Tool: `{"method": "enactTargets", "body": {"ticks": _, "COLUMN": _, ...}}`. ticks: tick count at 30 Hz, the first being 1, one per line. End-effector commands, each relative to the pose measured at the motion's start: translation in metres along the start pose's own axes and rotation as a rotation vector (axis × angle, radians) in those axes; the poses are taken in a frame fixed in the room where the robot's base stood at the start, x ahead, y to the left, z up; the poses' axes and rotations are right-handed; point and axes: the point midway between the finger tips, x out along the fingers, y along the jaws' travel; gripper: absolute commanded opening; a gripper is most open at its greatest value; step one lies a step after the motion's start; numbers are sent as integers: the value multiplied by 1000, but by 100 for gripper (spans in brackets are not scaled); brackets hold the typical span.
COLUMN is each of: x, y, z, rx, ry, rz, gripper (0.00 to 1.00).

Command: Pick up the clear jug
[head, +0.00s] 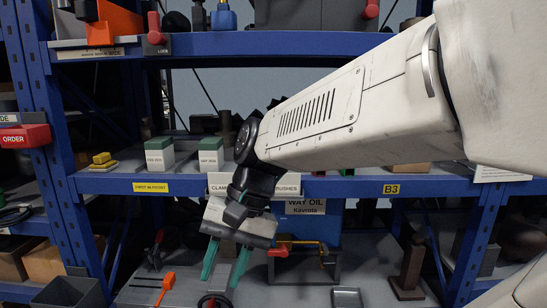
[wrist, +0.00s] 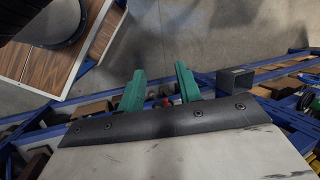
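I cannot make out a clear jug in either view; my arm covers much of the right half of the shelf in the head view. My gripper (head: 223,278) hangs in front of the middle shelf edge, its two green fingers pointing down over the lower grey surface. In the wrist view the fingers of my gripper (wrist: 160,72) stand apart with nothing between them, so it is open and empty.
Two green-topped white boxes (head: 160,155) (head: 210,154) stand on the blue rack's middle shelf (head: 120,184). Below are a blue way oil container (head: 328,232), a red-handled valve (head: 279,250), an orange-handled tool (head: 165,288), a brown post (head: 410,265) and a small square tray (head: 347,298).

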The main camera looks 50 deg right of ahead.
Motion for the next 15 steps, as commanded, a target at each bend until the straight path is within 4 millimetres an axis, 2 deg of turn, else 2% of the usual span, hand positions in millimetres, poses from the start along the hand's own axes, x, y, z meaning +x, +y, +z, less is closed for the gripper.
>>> {"method": "enactTargets", "body": {"ticks": 1, "x": -7, "y": -5, "z": -20, "rx": 166, "ry": -33, "rz": -92, "gripper": 34}}
{"method": "enactTargets", "body": {"ticks": 4, "x": -26, "y": -14, "z": -58, "rx": 463, "ry": -98, "rz": -292, "gripper": 34}}
{"method": "enactTargets", "body": {"ticks": 8, "x": -65, "y": -6, "z": -120, "rx": 822, "ry": -180, "rz": -582, "gripper": 34}}
{"method": "enactTargets", "body": {"ticks": 11, "x": -104, "y": 19, "z": -172, "rx": 1066, "ry": -239, "rz": -827, "gripper": 34}}
{"method": "enactTargets", "body": {"ticks": 12, "x": -119, "y": 34, "z": -190, "rx": 1150, "ry": -261, "rz": -926, "gripper": 34}}
{"method": "enactTargets", "body": {"ticks": 15, "x": -157, "y": 78, "z": -229, "rx": 1317, "ry": -311, "rz": -1159, "gripper": 34}}
